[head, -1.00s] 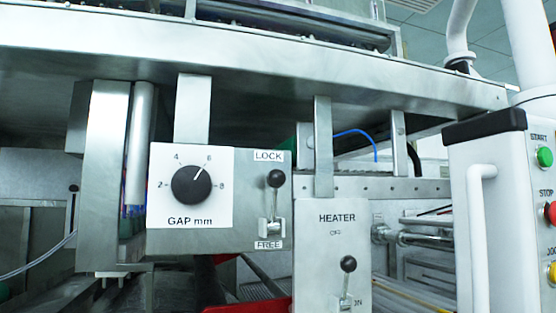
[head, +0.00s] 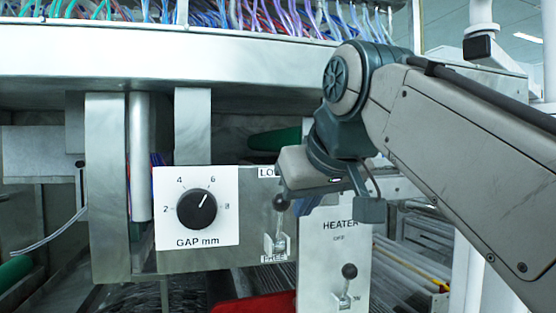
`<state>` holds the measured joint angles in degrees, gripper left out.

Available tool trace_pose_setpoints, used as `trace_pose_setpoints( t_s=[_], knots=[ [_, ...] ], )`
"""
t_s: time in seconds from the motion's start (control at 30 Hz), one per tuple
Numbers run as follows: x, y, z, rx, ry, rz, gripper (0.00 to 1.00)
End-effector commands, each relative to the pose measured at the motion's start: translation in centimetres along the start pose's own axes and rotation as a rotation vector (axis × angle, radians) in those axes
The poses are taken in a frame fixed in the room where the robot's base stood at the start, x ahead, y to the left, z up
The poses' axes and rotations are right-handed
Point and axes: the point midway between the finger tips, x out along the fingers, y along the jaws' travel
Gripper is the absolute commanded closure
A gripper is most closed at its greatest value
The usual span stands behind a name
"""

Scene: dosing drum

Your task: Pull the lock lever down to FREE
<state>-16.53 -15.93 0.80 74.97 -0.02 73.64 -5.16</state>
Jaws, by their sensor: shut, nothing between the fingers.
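The lock lever (head: 281,224) has a black ball knob and a metal stem. It stands up from its bracket on the grey panel, with the knob on the LOCK side. The LOCK label (head: 267,173) is partly covered by my gripper; the FREE label (head: 275,259) is below the bracket. My gripper (head: 291,187) reaches in from the right, shut and empty, just above and beside the knob. Its fingertips are hard to make out, and I cannot tell whether they touch the knob.
A GAP mm dial (head: 197,209) is left of the lever. The HEATER panel (head: 320,257), with its own black-knobbed lever (head: 348,272), is close by at the lower right. A steel beam (head: 180,65) runs above. A red part (head: 250,306) lies below.

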Motion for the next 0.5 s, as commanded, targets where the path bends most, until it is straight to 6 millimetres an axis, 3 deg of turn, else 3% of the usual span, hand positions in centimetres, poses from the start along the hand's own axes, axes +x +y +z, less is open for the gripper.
trace_pose_setpoints(
  t_s=[0.03,0.2,0.5],
  knots=[
    [-2.2,-0.4,-2.2,-0.015,0.029,-0.009,1.0],
    [-5.7,-1.1,-5.0,-0.045,0.085,-0.025,1.0],
    [-6.5,-1.2,-5.4,-0.051,0.1,-0.028,1.0]
  ],
)
